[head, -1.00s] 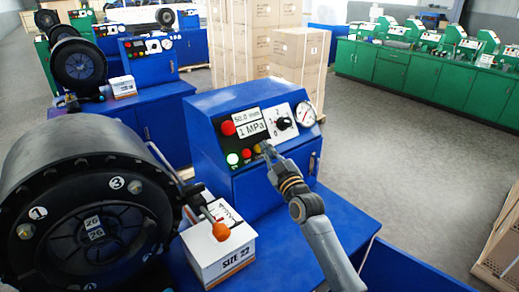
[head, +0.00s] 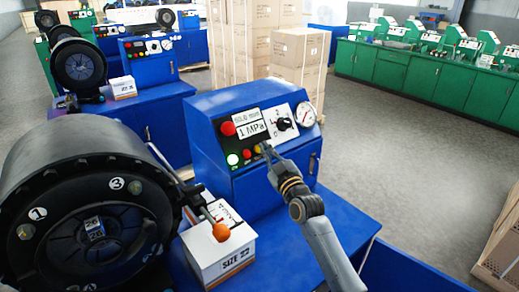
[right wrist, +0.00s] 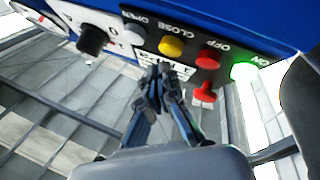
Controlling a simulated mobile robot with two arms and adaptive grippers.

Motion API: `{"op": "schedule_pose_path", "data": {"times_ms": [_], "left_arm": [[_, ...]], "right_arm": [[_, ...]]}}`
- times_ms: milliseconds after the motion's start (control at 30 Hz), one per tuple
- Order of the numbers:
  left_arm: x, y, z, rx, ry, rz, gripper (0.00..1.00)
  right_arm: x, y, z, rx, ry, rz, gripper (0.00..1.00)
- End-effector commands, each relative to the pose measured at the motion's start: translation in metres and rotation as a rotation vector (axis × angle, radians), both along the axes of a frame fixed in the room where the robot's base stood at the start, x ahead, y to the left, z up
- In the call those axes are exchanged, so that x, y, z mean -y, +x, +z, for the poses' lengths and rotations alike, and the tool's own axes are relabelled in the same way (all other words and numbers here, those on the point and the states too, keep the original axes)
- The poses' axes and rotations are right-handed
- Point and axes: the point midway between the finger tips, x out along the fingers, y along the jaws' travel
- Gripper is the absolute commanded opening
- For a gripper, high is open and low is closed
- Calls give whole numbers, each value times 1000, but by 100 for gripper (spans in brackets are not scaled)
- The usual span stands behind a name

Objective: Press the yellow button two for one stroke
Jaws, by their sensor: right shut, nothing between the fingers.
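The yellow button (right wrist: 171,46), labelled CLOSE, sits in a row on the blue control box (head: 205,110) of the near machine. In the head view the yellow button (head: 257,149) shows only partly beside my fingertips. My right gripper (head: 265,147) is shut and empty, pointing at the panel. In the right wrist view its fingertips (right wrist: 162,70) appear just below the yellow button; whether they touch it I cannot tell. A grey OPEN button (right wrist: 132,35) is on one side, a red OFF button (right wrist: 207,58) and lit green ON button (right wrist: 243,70) on the other. My left gripper is not in view.
A red stop button (head: 228,128), a display (head: 251,131) reading 1 MPa, a dial (head: 284,123) and a gauge (head: 306,114) share the panel. A white SIZE 22 box (head: 215,262) and the large black crimper head (head: 70,150) stand left of my right arm.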

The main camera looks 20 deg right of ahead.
Motion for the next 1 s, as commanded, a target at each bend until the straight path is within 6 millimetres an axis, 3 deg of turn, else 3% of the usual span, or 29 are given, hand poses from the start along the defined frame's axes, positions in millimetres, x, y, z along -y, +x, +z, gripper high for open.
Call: {"op": "schedule_pose_path", "data": {"times_ms": [1000], "left_arm": [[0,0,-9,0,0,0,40]], "right_arm": [[-4,10,-7,1,1,1,0]]}}
